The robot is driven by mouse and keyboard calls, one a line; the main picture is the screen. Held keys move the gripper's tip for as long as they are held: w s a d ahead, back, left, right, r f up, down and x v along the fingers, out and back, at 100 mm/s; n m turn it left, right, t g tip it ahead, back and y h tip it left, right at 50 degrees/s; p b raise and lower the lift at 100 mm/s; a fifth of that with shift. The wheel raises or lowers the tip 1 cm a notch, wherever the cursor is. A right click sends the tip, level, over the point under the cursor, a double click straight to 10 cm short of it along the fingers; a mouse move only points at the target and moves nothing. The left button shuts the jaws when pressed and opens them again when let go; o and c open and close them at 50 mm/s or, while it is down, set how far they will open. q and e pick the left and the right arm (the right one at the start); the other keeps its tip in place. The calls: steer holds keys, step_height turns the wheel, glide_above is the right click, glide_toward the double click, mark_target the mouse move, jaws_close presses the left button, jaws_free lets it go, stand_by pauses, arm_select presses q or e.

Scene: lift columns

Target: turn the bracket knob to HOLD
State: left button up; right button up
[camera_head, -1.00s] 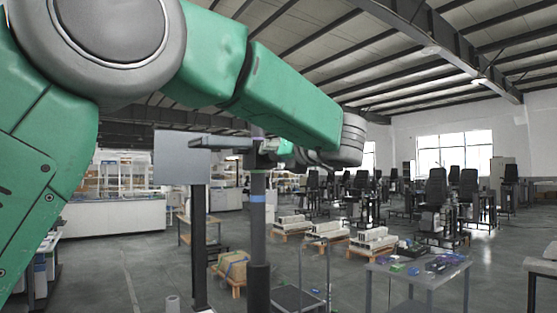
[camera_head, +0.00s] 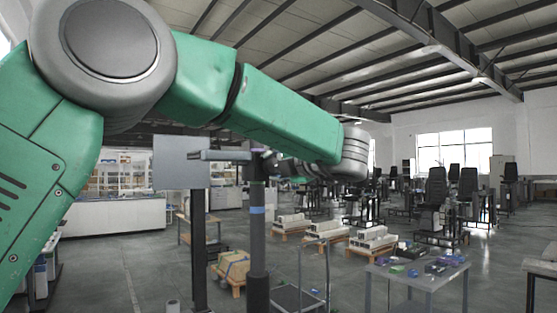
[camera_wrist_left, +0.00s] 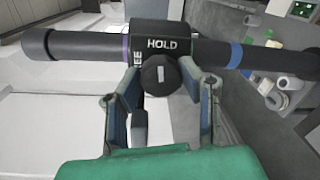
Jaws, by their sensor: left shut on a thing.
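In the left wrist view the black bracket (camera_wrist_left: 160,35) sits around a dark tube (camera_wrist_left: 80,46) and carries the white word HOLD. A second word at its left side is partly hidden; only "EE" shows. The round black knob (camera_wrist_left: 160,74) has a white mark pointing up towards HOLD. My left gripper (camera_wrist_left: 161,82) has a finger on each side of the knob and is shut on it. In the head view the gripper (camera_head: 274,164) is small and partly behind my green forearm, by the upper part of the column (camera_head: 257,240). My right gripper is not in view.
A flat grey panel on a dark post (camera_head: 181,163) stands just left of the column. A table with small parts (camera_head: 415,274) is at the lower right. A wheeled cart (camera_head: 300,298) and pallets with pale parts (camera_head: 372,240) stand behind, with open floor between.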

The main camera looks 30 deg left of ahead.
arm_select(q)
steer(key=shift+a+m+p, duration=0.15)
steer(key=shift+m+p, duration=0.25)
steer(key=shift+m, duration=0.4)
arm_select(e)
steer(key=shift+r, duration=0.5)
arm_select(q)
steer(key=o, duration=1.1)
steer(key=shift+w, duration=0.1)
steer(key=shift+w+a+f, duration=0.2)
steer(key=shift+a, duration=0.15)
steer(key=shift+s, duration=0.1)
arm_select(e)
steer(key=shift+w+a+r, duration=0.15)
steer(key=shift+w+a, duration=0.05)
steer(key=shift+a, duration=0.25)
